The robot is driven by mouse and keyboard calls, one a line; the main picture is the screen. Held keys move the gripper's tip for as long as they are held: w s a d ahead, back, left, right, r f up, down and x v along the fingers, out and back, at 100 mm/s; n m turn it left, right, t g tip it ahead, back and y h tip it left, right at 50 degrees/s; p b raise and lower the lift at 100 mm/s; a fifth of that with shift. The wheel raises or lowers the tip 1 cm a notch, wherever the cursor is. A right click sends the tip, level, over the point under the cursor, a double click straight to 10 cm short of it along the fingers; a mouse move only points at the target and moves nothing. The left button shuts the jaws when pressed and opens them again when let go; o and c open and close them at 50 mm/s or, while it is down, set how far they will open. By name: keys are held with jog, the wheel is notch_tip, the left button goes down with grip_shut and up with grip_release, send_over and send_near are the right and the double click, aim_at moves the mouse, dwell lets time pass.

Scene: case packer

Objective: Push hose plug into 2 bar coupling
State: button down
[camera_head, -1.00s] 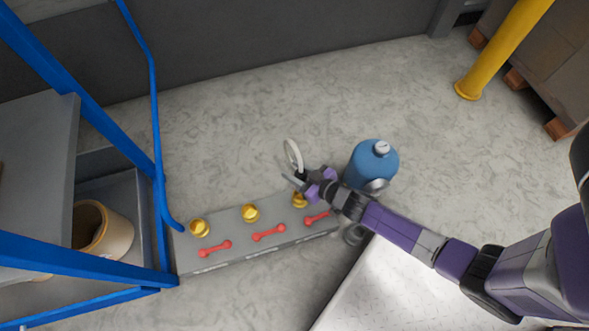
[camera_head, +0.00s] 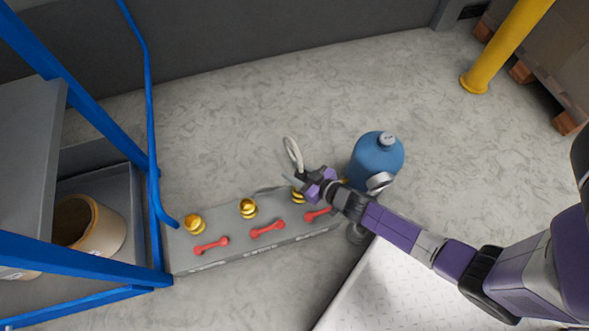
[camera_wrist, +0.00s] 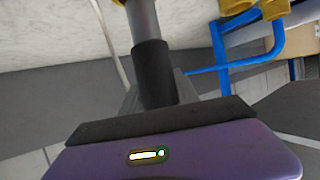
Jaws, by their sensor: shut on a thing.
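A grey manifold block (camera_head: 215,262) lies on the floor with brass couplings in a row, left (camera_head: 194,224), middle (camera_head: 248,208) and right (camera_head: 298,195). Which one is the 2 bar coupling I cannot read. My gripper (camera_head: 304,182) is above the right end of the block, beside the right coupling. In the wrist view it is shut on the hose plug (camera_wrist: 153,75), a dark sleeve with a grey shank. The shank's far end meets a brass part at the top edge; whether it is seated I cannot tell. A pale hose loop (camera_head: 293,154) rises beside the gripper.
Red handles (camera_head: 267,230) sit in front of the couplings. A blue bottle (camera_head: 377,160) stands close right of my gripper. A blue frame (camera_head: 154,150) with shelves and a beige pot (camera_head: 95,228) is at left. Floor behind the block is clear.

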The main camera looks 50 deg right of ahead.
jog(key=shift+f+b, duration=1.6)
jog(key=shift+f, duration=0.45)
jog(key=shift+f+b, duration=0.3)
jog(key=shift+f, duration=0.1)
jog(key=c, duration=0.8)
grip_release()
jog(key=shift+c, duration=0.2)
jog(key=p+v, duration=0.3)
jog(key=v, duration=0.4)
jog(key=shift+s+r, duration=0.2)
jog(key=shift+s, duration=0.1)
jog(key=shift+n, duration=0.3)
